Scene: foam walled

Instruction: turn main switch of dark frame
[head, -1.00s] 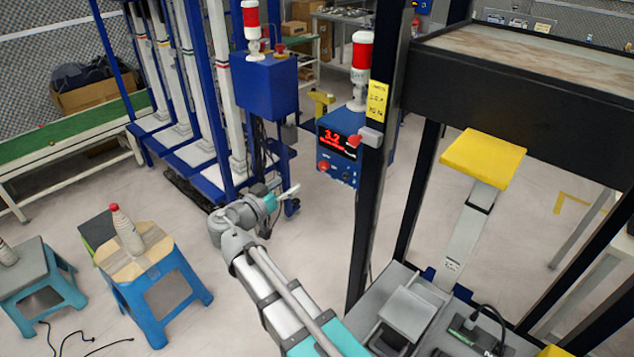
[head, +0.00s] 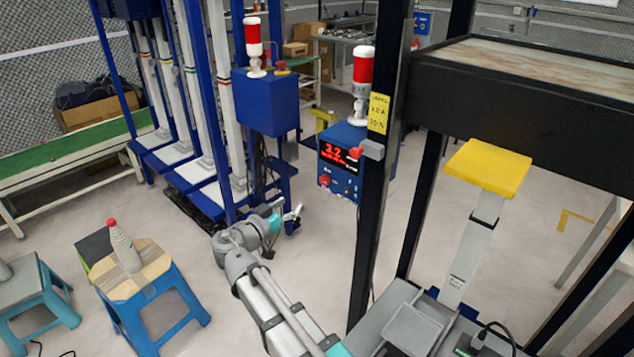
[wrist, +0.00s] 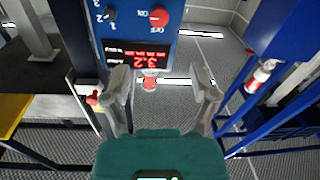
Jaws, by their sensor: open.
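The dark frame (head: 367,230) is a tall black structure right of centre in the head view. Its main switch is a red knob (head: 357,152) on a small grey box (head: 373,149) fixed to the near black post. In the wrist view, which looks upside down, the red knob (wrist: 93,99) is at the left, just outside the left finger. My gripper (head: 294,215) is left of the post and lower than the switch in the head view.
A blue control box (head: 340,165) with a lit red display and a red-white lamp (head: 362,75) stands behind the post. A blue rack (head: 225,140) is left of my gripper. Stools (head: 140,270) stand at the lower left. A yellow pad (head: 487,168) is inside the frame.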

